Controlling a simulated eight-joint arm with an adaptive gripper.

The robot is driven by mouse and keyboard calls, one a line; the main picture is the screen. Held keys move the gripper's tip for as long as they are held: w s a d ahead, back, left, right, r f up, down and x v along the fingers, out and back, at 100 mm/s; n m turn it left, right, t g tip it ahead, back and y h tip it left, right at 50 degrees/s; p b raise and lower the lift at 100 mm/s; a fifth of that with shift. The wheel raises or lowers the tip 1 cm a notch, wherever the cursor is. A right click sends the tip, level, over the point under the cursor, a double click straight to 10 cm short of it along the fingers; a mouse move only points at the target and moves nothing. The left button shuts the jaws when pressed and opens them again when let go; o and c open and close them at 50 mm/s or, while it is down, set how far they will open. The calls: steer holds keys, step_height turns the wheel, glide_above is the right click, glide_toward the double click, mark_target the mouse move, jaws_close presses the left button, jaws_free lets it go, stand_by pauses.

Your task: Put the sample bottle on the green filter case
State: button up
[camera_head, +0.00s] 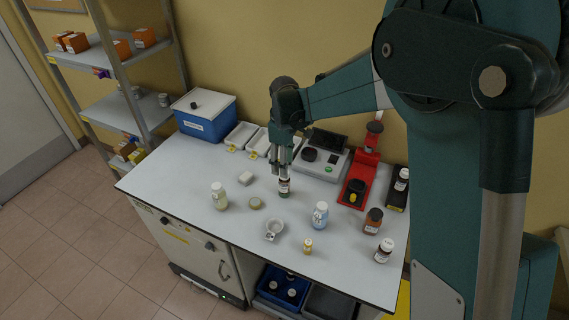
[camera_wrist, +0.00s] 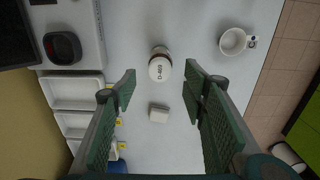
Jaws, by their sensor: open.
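A small dark sample bottle with a white label (camera_head: 284,187) stands upright on the bench just under my gripper (camera_head: 283,172). In the wrist view its white cap, printed D-469 (camera_wrist: 160,70), shows beyond and between the fingertips. My gripper points down, open and empty. A small round pale-green case (camera_head: 255,203) lies flat on the bench to the front left of the bottle, with nothing on it. In the wrist view I cannot make out this case; the right finger probably covers it.
A small whitish block (camera_head: 245,178) lies left of the bottle. A white cup (camera_head: 274,229), a cream bottle (camera_head: 219,196), a blue-white bottle (camera_head: 320,215) and a small yellow vial (camera_head: 308,246) stand nearby. White trays (camera_head: 241,135) and a grey instrument (camera_head: 322,158) stand behind.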

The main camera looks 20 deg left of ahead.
stand_by(0.4)
steer(key=s+d+r+m+t, duration=0.1)
steer(key=d+r+m, duration=0.2)
steer(key=d+r, duration=0.5)
steer(key=s+d+r+m+t+y, duration=0.15)
steer(key=d+r, duration=0.25)
steer(key=d, duration=0.8)
steer(key=s+d+r+m+t, duration=0.15)
steer(key=d+r+m, duration=0.35)
steer(key=d, duration=0.5)
steer(key=s+d+m+t, duration=0.1)
steer(key=s+d+m, duration=0.3)
steer(key=s+d, duration=0.6)
steer(key=s+d+r+m+t+h, duration=0.1)
steer(key=s+d+m, duration=0.3)
steer(key=s+d, duration=0.6)
steer(key=d+t, duration=0.1)
steer(key=d, duration=0.4)
steer(key=shift+r, duration=0.15)
